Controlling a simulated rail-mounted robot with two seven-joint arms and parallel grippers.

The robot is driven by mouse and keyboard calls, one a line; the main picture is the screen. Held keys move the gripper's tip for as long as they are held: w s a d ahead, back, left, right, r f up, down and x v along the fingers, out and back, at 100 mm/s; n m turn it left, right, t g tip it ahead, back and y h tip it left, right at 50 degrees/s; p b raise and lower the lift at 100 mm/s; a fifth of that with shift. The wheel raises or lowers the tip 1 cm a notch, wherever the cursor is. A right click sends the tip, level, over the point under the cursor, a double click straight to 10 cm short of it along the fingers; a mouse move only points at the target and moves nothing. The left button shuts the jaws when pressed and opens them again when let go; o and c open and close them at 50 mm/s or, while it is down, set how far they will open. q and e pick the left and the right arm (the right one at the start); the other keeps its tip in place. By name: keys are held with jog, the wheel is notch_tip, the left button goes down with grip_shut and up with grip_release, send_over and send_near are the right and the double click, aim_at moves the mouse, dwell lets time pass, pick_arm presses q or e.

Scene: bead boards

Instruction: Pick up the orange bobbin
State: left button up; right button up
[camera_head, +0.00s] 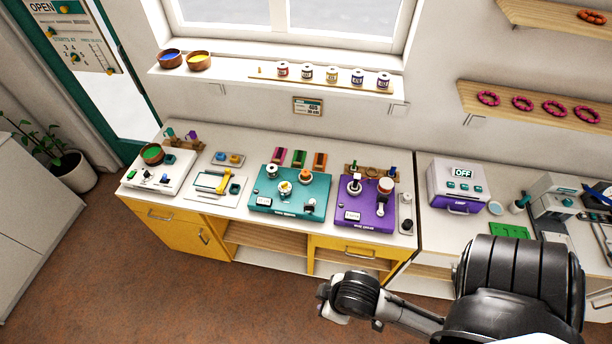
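A small round orange piece (305,176), which looks like the orange bobbin, sits at the back right of the teal board (262,205) on the counter. It is too small to make out its exact shape. An orange block (320,160) lies just behind that board, beside a green one (299,158) and a pink one (279,156). My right gripper (328,302) is at the bottom centre, in front of the counter and well apart from the orange piece. Its fingers are too small and turned to show their opening. My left gripper is not in view.
A purple board (372,223) with upright parts stands right of the teal board. A lilac box (458,187) reading OFF is further right. A white board with a green bowl (152,153) is at the left. Several labelled spools line the window sill (225,77).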

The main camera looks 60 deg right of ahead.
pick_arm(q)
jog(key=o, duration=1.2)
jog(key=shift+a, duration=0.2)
